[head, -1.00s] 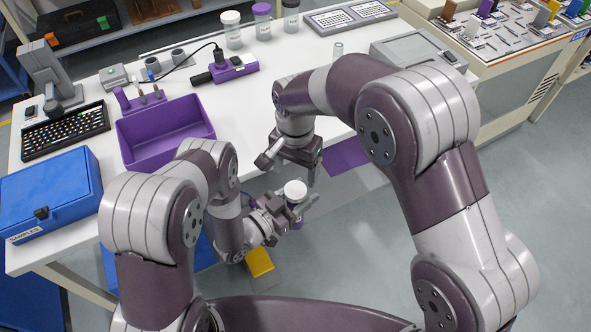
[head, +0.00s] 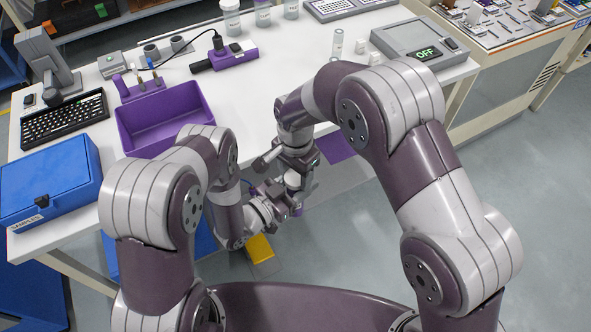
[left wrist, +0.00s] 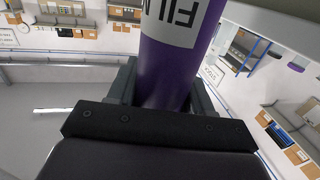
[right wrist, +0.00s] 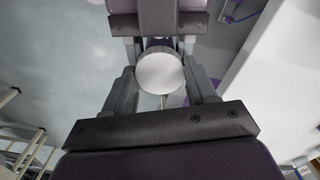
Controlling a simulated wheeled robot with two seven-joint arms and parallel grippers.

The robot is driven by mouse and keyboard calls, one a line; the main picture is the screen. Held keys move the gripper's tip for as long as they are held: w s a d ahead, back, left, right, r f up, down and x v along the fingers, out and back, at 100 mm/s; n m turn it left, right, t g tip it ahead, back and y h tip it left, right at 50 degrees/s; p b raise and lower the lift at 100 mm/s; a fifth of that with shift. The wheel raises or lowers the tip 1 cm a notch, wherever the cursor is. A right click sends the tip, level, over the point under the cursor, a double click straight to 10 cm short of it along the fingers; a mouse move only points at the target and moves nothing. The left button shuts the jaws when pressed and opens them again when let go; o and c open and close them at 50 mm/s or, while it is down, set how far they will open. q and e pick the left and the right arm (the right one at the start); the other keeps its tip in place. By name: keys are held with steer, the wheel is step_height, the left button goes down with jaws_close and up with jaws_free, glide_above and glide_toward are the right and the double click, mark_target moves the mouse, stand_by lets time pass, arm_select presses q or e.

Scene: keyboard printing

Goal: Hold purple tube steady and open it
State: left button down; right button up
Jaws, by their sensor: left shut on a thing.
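The purple tube (left wrist: 165,75) stands between the fingers of my left gripper (left wrist: 165,90), which is shut on it. Part of a dark-lettered white label shows on its body. The tube's white cap (right wrist: 160,72) faces my right wrist camera and shows round between the fingers of my right gripper (right wrist: 162,85). The right fingers are apart, with a small gap visible on each side of the cap. In the head view my right gripper (head: 298,168) is directly above my left gripper (head: 285,197), in front of the table edge, and hides much of the tube.
The white table (head: 285,75) lies beyond the grippers. On it are a purple bin (head: 165,125), a blue case (head: 48,185), a keyboard (head: 65,120), a purple power strip (head: 234,55) and a grey device reading OFF (head: 420,45). The table's middle is clear.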

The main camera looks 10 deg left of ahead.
steer(key=c, duration=0.4)
steer(key=n, duration=0.6)
steer(key=shift+n, duration=0.3)
steer(key=o, duration=1.1)
steer(key=shift+o, duration=0.2)
